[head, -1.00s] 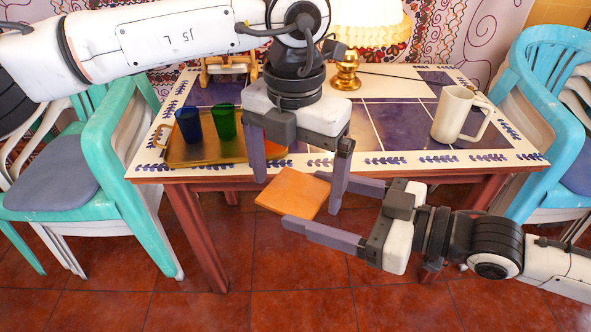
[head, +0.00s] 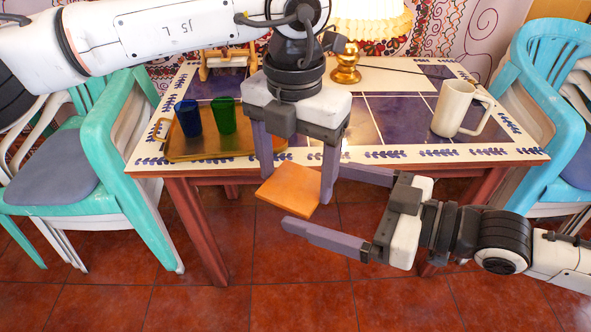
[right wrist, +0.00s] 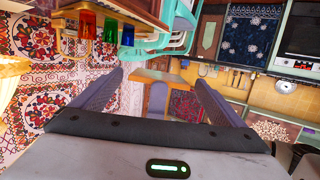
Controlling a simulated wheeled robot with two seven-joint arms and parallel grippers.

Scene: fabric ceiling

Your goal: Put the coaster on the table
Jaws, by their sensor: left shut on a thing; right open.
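The coaster (head: 288,191) is a flat orange square in front of the table's near edge, below the tabletop's level in the picture. My left gripper (head: 298,188) points down from above and is shut on the coaster, with a finger on either side. My right gripper (head: 313,196) comes in from the right and is open, its fingers apart around the coaster's right side. In the right wrist view, the coaster (right wrist: 160,76) shows as a thin brown slab between the spread fingers. The table (head: 400,155) has a white border with blue leaf patterns and dark blue tiles.
A brass tray (head: 185,155) at the table's left holds a blue cup (head: 188,118) and a green cup (head: 224,115). A cream mug (head: 455,108) stands at the right, a lamp (head: 346,65) at the back. The tabletop's middle front is clear. Chairs flank the table.

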